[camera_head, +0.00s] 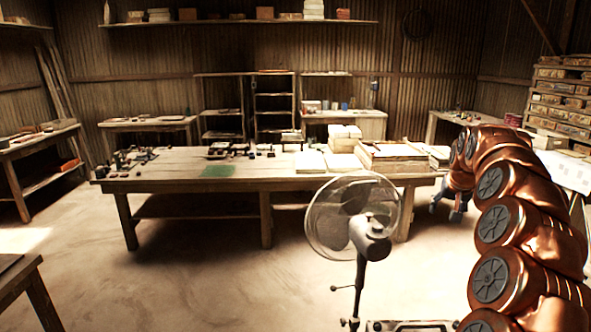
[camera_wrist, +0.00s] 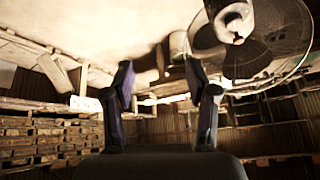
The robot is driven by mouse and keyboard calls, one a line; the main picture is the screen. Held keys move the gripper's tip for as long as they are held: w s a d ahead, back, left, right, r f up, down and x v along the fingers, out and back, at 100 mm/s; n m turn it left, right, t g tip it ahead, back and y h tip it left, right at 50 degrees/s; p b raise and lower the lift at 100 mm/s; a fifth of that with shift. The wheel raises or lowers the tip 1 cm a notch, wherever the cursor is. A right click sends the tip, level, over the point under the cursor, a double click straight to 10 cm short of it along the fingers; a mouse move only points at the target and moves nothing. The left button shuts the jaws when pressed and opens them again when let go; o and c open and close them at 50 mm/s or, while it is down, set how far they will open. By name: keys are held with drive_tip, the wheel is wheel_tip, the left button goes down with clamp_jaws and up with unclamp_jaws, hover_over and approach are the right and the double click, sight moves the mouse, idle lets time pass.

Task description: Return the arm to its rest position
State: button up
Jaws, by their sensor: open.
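My copper-coloured arm (camera_head: 505,220) rises along the right side of the head view, bent over at the top. My gripper (camera_head: 458,200) hangs low behind the arm's upper links, apart from the long table. In the wrist view my gripper (camera_wrist: 162,105) shows two dark fingers spread apart with nothing between them. The wrist view looks tilted or inverted, with the floor at the top.
A standing fan (camera_head: 355,220) is left of my arm and also shows in the wrist view (camera_wrist: 235,30). The long wooden table (camera_head: 180,183) holds tiles and small items. Open floor (camera_head: 200,280) lies in front.

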drive_tip(key=s+a+f+n+g+y, duration=0.2)
drive_tip(key=s+a+n+g+y, duration=0.15)
drive_tip(key=s+a, duration=1.6)
drive_tip(key=s+a+f+g, duration=0.1)
drive_tip(key=s+f, duration=0.2)
drive_tip(key=s, duration=0.8)
drive_tip(key=s+a+f+g+h, duration=0.1)
drive_tip(key=s+f, duration=0.3)
drive_tip(key=s, duration=0.6)
drive_tip(key=s+a+f+n+g, duration=0.1)
drive_tip(key=s+f, duration=0.3)
drive_tip(key=s, duration=0.7)
drive_tip(key=shift+s+a+g+h, duration=0.3)
drive_tip(key=shift+a+g+h, duration=0.05)
drive_tip(key=shift+a+g, duration=0.4)
drive_tip(key=shift+c, duration=0.4)
drive_tip(key=shift+c, duration=0.9)
drive_tip(key=shift+d, duration=0.2)
drive_tip(key=shift+c, duration=0.3)
